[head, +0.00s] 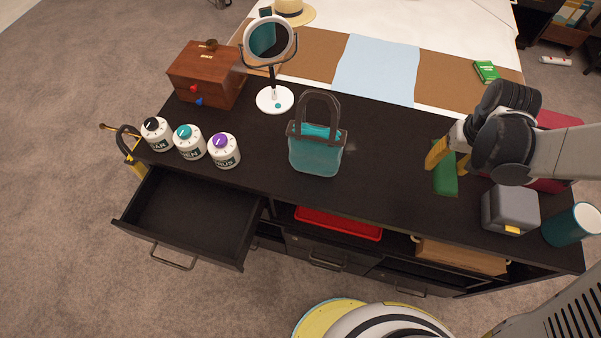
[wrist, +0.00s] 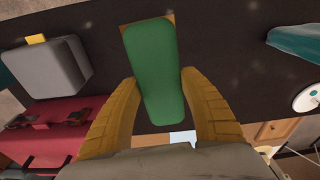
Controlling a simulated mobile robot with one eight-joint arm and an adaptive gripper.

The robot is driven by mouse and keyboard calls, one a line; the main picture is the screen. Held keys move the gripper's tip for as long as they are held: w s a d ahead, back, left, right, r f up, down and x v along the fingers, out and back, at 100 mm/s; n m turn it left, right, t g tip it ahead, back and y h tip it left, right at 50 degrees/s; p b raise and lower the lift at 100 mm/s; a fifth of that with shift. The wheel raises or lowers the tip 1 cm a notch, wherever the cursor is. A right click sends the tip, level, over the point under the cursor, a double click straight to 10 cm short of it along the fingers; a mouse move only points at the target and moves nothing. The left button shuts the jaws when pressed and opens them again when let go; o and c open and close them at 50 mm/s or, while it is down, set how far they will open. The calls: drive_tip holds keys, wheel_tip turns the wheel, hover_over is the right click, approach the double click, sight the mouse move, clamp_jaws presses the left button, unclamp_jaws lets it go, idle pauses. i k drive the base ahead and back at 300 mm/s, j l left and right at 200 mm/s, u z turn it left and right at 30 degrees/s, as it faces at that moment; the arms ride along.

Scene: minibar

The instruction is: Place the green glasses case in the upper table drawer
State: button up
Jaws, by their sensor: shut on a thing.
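The green glasses case (wrist: 152,60) is held between the two yellow fingers of my gripper (wrist: 160,85) in the wrist view. In the head view my gripper (head: 447,160) is over the right part of the dark table, and the green case (head: 445,181) shows below the fingers. I cannot tell whether the case still touches the tabletop. The upper table drawer (head: 190,213) is pulled open at the table's left front. Its visible floor is bare.
A grey box (head: 510,209), a teal cup (head: 571,224) and a red case (head: 556,119) are near my gripper. A teal bag (head: 316,155) stands mid-table. Several white jars (head: 190,142) stand behind the drawer, near a wooden box (head: 207,73) and a mirror (head: 269,40).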

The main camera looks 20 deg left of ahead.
sight(205, 198)
drive_tip(key=k+j+z, duration=0.35)
drive_tip(key=k+j, duration=0.25)
drive_tip(key=j, duration=0.15)
drive_tip(key=k+j+z, duration=0.35)
drive_tip(key=k+j, duration=0.25)
drive_tip(key=k, duration=0.15)
drive_tip(key=k+j+z, duration=0.1)
drive_tip(key=j, duration=0.3)
drive_tip(key=k+j+z, duration=0.1)
drive_tip(key=j, duration=0.3)
drive_tip(key=k+j+z, duration=0.15)
drive_tip(key=j, duration=0.25)
drive_tip(key=k+j+z, duration=0.1)
drive_tip(key=k+j, duration=0.2)
drive_tip(key=k+j+z, duration=0.1)
drive_tip(key=j, duration=0.3)
drive_tip(key=k+j+z, duration=0.1)
drive_tip(key=j, duration=0.3)
drive_tip(key=k+j+z, duration=0.15)
drive_tip(key=k+j, duration=0.1)
drive_tip(key=j, duration=0.1)
